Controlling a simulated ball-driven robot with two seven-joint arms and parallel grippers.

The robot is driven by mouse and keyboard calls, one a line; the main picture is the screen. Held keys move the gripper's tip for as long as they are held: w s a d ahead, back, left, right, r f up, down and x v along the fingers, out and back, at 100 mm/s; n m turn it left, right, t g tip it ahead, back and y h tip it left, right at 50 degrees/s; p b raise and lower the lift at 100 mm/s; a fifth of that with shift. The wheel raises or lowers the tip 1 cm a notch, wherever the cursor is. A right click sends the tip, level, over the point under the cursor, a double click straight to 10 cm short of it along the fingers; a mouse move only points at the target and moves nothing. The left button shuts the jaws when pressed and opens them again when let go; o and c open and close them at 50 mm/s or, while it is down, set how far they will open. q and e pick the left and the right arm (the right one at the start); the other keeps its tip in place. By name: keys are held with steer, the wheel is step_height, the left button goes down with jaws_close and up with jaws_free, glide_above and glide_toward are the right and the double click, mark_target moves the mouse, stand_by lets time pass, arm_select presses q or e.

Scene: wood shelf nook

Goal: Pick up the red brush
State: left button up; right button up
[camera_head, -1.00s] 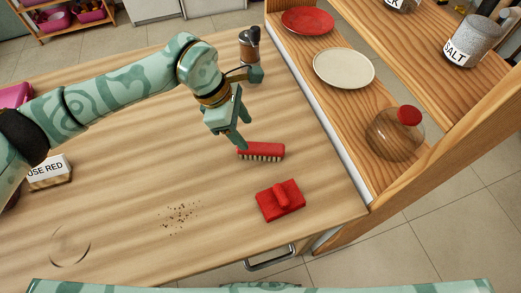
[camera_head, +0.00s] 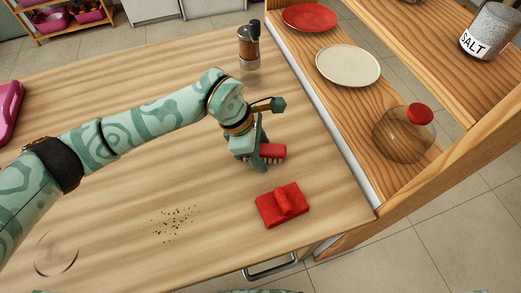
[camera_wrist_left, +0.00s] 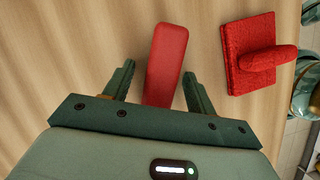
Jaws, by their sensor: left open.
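The red brush (camera_head: 273,150) lies on the wooden table, bristles down, partly hidden by my left gripper (camera_head: 262,155) in the head view. In the left wrist view the red brush (camera_wrist_left: 165,62) lies lengthwise between the two spread fingers of my left gripper (camera_wrist_left: 157,85), with a gap on each side. The gripper is open and not closed on it. My right gripper is not in view.
A red dustpan-like piece (camera_head: 282,204) with a raised handle lies just in front of the brush. Dark crumbs (camera_head: 175,224) are scattered on the table (camera_head: 110,215). A pepper mill (camera_head: 248,48) stands behind. A wooden shelf at right holds plates (camera_head: 348,66) and a glass dome (camera_head: 404,134).

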mark_target(264, 147)
arm_select(q)
steer(key=shift+f, duration=0.1)
steer(key=c, duration=1.1)
